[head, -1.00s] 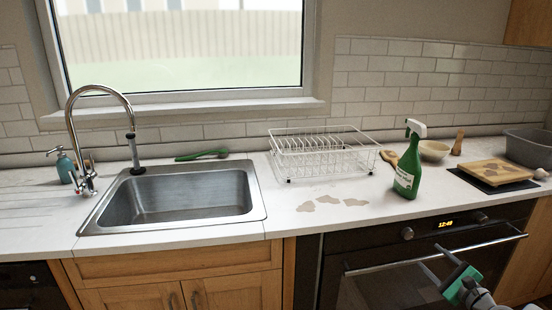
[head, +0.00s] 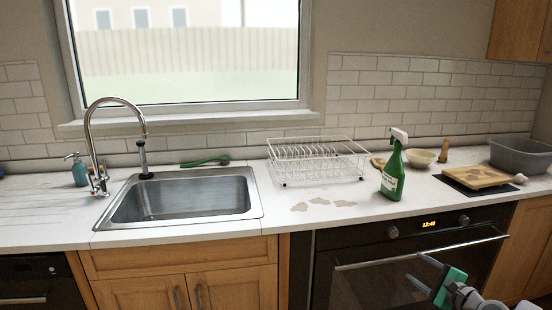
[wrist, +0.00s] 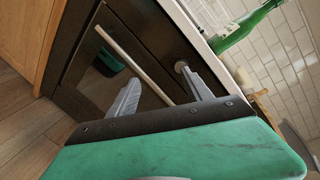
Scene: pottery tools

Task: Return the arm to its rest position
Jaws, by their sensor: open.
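My gripper (head: 421,271) is at the lower right of the head view, in front of the dark oven (head: 385,275) and below the counter's front edge. In the wrist view my gripper (wrist: 163,93) shows two grey fingers spread apart with nothing between them. Beyond the fingers are the oven's bar handle (wrist: 133,62) and dark door. The fingers appear apart from the handle, though the exact gap is hard to judge.
A green spray bottle (head: 393,170) stands on the counter (head: 250,237), right of some brown stains (head: 323,203). A white dish rack (head: 318,160), a sink (head: 182,200), a wooden board (head: 476,177) and a grey basin (head: 522,155) are also there. Floor (wrist: 28,122) shows at the wrist view's left.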

